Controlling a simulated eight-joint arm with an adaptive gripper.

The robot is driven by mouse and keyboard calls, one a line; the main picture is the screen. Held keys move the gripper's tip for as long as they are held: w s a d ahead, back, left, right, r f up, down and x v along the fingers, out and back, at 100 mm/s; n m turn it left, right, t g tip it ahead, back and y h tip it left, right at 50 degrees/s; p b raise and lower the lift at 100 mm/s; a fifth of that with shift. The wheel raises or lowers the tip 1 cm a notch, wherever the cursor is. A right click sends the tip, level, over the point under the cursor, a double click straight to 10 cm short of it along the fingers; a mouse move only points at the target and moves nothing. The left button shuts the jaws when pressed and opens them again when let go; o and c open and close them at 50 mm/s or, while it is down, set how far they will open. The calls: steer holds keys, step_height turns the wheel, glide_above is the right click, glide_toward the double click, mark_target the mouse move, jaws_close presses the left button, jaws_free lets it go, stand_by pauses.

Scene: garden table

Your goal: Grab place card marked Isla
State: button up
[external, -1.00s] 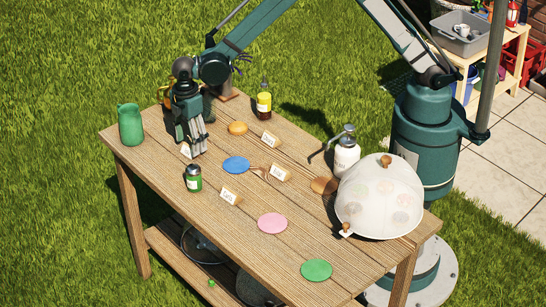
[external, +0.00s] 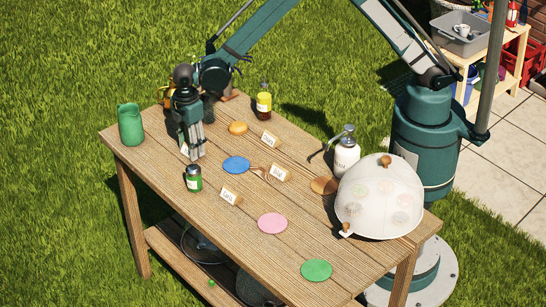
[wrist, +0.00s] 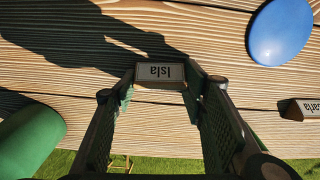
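The place card marked Isla (wrist: 160,72) is a small white card with a wooden back edge. In the wrist view its text is upside down, and it stands at the tips of my gripper (wrist: 158,85), one finger on each side. The fingers are spread about the card's width; whether the pads touch it is unclear. In the external view my gripper (external: 195,157) points down near the table's back left, and the Isla card (external: 184,150) is mostly hidden behind it.
Other place cards stand nearby (external: 270,139), (external: 280,173), (external: 230,196); one in the wrist view ends in "arla" (wrist: 304,109). A mesh dome (external: 380,205) stands right.

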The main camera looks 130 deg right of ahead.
steer(key=shift+c, duration=1.2)
steer(key=shift+r+p, duration=0.55)
steer(key=shift+r, duration=4.45)
